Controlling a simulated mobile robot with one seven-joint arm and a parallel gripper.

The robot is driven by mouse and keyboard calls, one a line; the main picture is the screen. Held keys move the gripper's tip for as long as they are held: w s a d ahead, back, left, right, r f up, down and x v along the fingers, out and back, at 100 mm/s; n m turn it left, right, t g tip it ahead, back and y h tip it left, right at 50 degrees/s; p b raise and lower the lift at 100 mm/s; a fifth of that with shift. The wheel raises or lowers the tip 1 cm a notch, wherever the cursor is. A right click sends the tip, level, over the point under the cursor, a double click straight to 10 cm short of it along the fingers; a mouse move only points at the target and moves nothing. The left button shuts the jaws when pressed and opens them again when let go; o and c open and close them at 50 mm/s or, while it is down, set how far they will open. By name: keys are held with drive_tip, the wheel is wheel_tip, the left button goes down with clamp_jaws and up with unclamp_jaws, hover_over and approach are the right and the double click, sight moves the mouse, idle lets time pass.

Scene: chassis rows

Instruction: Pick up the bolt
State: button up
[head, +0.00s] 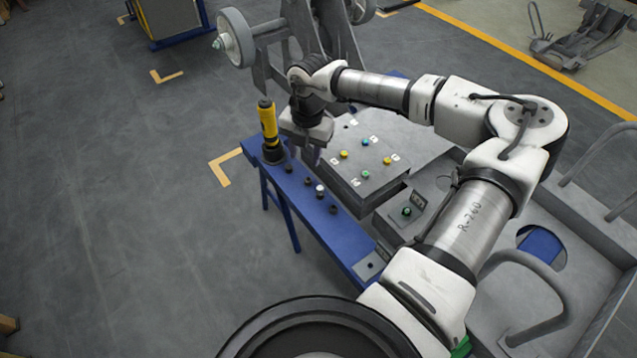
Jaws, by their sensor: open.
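Several small dark bolt-like pieces stand in a row on the narrow blue bench (348,243). One of them, a bolt-like piece with a pale top (320,190), is near the middle of the row. I cannot tell which piece is the bolt. My gripper (311,158) is open above the far part of the bench, close to the grey box's left edge. Its fingers are small and partly hidden under the wrist, and I see nothing held between them.
A yellow and black tool (268,128) stands upright at the bench's far end, just left of my gripper. A grey box (350,190) with coloured knobs adjoins the bench on the right. A wheeled frame (237,38) is behind. Open floor lies left.

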drive_tip(key=d, duration=0.4)
drive_tip(key=p, duration=0.2)
hover_over(320, 188)
drive_tip(key=shift+m+h, duration=0.4)
wheel_tip(320, 188, down, 8)
drive_tip(key=shift+f, duration=0.1)
drive_tip(key=shift+f+p, duration=1.25)
drive_tip(key=shift+f, duration=1.6)
clamp_jaws()
